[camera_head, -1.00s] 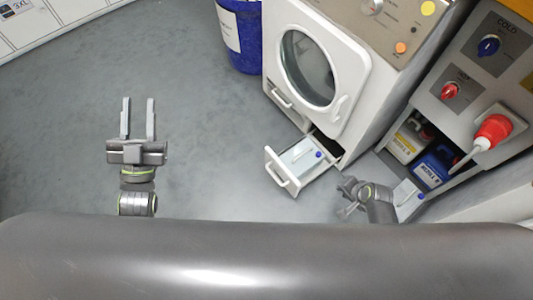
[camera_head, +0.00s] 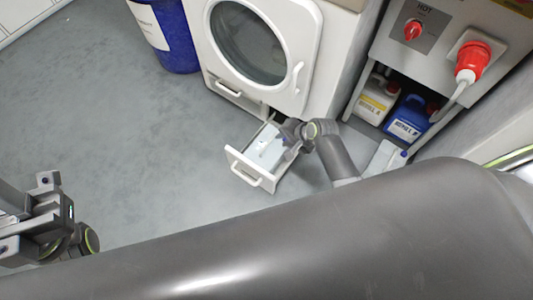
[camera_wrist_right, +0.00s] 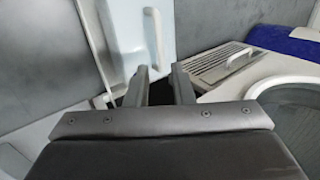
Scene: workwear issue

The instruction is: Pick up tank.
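A pale blue tank (camera_head: 264,146) lies in the pulled-out white drawer (camera_head: 238,163) below the washing machine's round door. The right wrist view shows the tank (camera_wrist_right: 125,30) and its white handle (camera_wrist_right: 153,38) just ahead of the fingers. My right gripper (camera_head: 288,133) is over the drawer's right side and hides part of the tank. In the wrist view, this gripper (camera_wrist_right: 160,84) is open with nothing between its fingers. My left gripper (camera_head: 12,220) is at the left edge, partly cut off, its fingers apart and empty.
A second pale tank (camera_head: 384,157) with a blue cap stands right of my right arm. White and blue refill canisters (camera_head: 404,120) sit on the low shelf. A blue bin (camera_head: 172,35) stands left of the washing machine (camera_head: 305,100). Floor at left is clear.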

